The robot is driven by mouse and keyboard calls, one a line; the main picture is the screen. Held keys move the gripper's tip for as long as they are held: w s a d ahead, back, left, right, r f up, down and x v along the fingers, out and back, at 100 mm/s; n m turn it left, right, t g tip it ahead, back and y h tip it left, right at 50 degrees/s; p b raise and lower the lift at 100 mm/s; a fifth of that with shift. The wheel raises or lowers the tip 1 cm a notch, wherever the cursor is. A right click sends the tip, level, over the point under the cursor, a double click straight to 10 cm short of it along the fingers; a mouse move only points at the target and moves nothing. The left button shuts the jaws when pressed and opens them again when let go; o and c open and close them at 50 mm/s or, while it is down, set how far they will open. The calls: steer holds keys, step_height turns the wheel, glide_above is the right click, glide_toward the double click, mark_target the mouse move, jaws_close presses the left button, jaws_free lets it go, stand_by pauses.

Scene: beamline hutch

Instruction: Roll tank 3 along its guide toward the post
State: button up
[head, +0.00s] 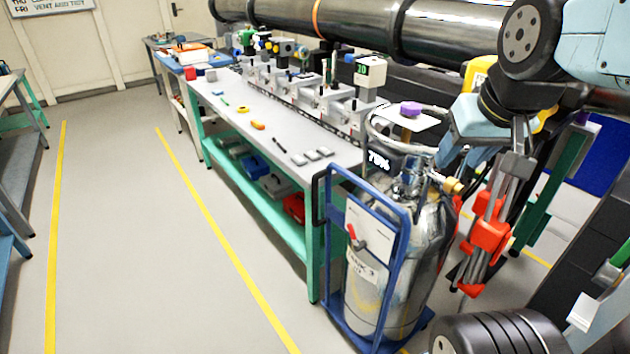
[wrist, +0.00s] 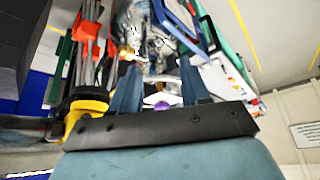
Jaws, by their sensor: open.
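Tank 3 (head: 366,283) is a silver cylinder with a lettered label, upright on a blue wheeled cart (head: 325,235) at the end of the workbench. A brass valve fitting (head: 453,186) and a loop handle are at its top. My gripper (head: 456,163) is open above and beside the tank's top, apparently holding nothing. In the wrist view the shiny tank top (wrist: 150,45) shows beyond and between the two blue fingers (wrist: 157,78). I cannot clearly pick out the guide or the post; my arm and the tank hide part of the floor there.
A red-and-grey upright item (head: 490,230) stands close to the right of the tank. The green-legged workbench (head: 235,105) holds instruments and small tools. The floor (head: 120,220) at left is clear, with yellow lines.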

steer(key=shift+w+a, duration=0.15)
steer(key=w+a+f+n+g+h, duration=0.2)
steer(key=w+f+n+g+h, duration=0.4)
steer(key=w, duration=0.4)
steer(key=n+t+h, duration=0.7)
steer(key=n+t, duration=0.6)
steer(key=n, duration=0.8)
glide_toward(313, 194)
steer(key=x, duration=1.1)
